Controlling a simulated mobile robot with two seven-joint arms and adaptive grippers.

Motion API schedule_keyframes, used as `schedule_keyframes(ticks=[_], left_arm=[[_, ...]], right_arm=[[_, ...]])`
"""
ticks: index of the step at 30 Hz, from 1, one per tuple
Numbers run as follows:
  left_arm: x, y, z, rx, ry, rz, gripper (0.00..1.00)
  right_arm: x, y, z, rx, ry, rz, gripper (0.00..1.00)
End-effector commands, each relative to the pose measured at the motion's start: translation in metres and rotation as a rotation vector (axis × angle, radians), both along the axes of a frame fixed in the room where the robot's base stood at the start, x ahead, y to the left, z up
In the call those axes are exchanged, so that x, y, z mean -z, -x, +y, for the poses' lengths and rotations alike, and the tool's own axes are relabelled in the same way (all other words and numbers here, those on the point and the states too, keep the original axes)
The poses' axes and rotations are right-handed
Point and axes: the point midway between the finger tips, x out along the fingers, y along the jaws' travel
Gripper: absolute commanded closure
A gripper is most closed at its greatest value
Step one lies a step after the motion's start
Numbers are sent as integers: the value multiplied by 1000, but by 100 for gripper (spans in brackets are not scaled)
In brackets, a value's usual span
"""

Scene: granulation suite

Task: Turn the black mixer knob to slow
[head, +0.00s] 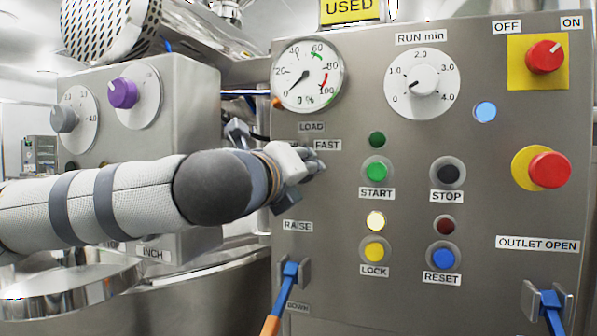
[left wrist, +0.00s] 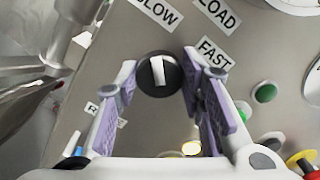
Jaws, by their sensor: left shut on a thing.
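The black mixer knob (left wrist: 158,74) shows in the left wrist view, round with a white pointer bar. The bar stands nearly upright there, its upper end toward the gap between the SLOW label (left wrist: 157,12) and the FAST label (left wrist: 214,53). My left gripper (left wrist: 160,68) is shut on the knob, one fingertip at each side. In the head view my left gripper (head: 295,165) is at the panel's left part, beside the FAST label (head: 327,145). It hides the knob and the SLOW label there. My right gripper is in neither view.
The steel panel (head: 400,290) carries a gauge (head: 308,75), a RUN min dial (head: 423,84) and several buttons, including START (head: 376,171). A red emergency button (head: 550,169) is at right. A blue lever (head: 290,272) stands below the gripper. A box with a purple knob (head: 123,94) is at left.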

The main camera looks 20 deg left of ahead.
Motion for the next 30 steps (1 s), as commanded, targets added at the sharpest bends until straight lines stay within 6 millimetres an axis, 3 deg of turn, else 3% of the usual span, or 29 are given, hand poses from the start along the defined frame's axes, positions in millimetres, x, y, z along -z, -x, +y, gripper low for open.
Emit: schedule_keyframes(ticks=[2, 3, 6, 14, 17, 24, 30], left_arm=[[0, 0, 0, 0, 1, 0, 92], [0, 0, 0, 0, 1, 0, 60], [0, 0, 0, 0, 1, 0, 44], [0, 1, 0, 0, 0, 0, 44], [-1, 10, 0, 2, 0, -1, 44], [-1, 73, 2, 3, -1, -4, 44], [-1, 111, 4, 1, 0, -2, 44]], right_arm=[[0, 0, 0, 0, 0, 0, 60], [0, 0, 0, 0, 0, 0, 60], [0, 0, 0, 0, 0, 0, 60], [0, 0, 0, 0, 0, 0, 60], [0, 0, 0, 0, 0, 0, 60], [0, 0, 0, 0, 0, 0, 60], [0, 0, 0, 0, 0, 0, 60]])
